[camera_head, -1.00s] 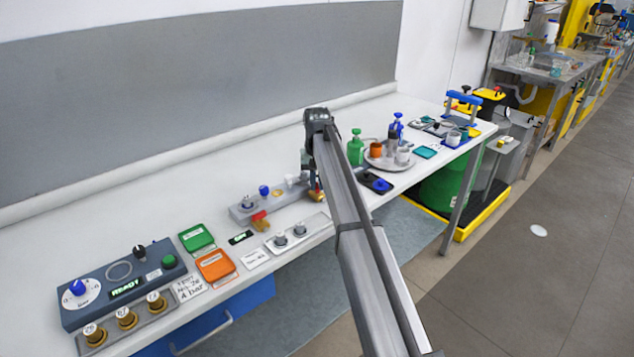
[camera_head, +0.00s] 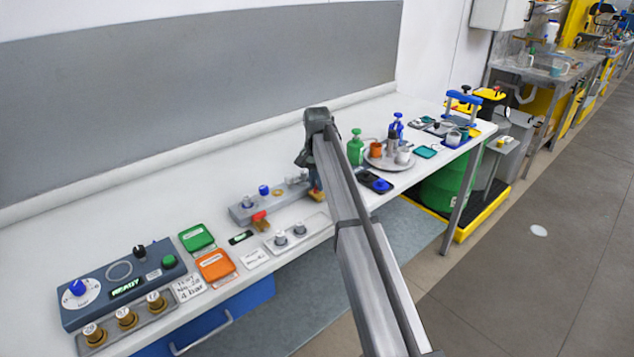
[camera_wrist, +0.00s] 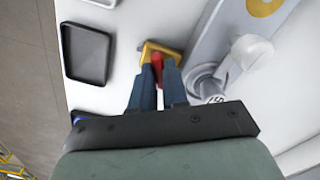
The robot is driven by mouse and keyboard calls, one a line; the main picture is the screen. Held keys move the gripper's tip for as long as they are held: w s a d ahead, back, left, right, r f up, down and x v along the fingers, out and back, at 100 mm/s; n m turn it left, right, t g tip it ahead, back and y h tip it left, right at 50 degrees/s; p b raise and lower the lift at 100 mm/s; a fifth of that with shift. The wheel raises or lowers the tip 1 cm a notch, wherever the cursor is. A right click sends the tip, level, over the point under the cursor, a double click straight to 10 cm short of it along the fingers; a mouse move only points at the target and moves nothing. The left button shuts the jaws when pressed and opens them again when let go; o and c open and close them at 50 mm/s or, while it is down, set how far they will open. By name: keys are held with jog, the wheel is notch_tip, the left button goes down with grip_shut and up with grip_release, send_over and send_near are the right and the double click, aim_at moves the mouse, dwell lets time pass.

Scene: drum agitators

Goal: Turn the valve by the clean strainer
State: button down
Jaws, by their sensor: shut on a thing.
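A grey manifold block (camera_head: 240,215) lies on the white bench, with a blue-topped fitting (camera_head: 264,190) and a grey one on it. A red-handled brass valve (camera_head: 259,217) sits at its near left end. A second valve (camera_head: 318,195) is at its right end, mostly hidden by my arm. In the wrist view this valve shows a yellow body (camera_wrist: 148,50) and a red handle (camera_wrist: 157,66). My gripper (camera_wrist: 158,68) is shut on the red handle, one dark finger on each side. A grey round fitting (camera_wrist: 207,86) stands beside it; its marking is unreadable.
A dark shallow tray (camera_wrist: 86,54) lies left of the valve in the wrist view. A plate with two grey knobs (camera_head: 290,237) lies in front of the manifold. A round tray with cups (camera_head: 377,162) and a green bottle (camera_head: 355,148) stand to the right.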

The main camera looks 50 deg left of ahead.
jog(key=m, duration=0.5)
jog(key=shift+m, duration=0.4)
dwell(0.4)
jog(key=c, duration=1.4)
grip_release()
jog(key=shift+r, duration=0.1)
notch_tip(320, 180, up, 14)
jog(key=shift+f, duration=0.15)
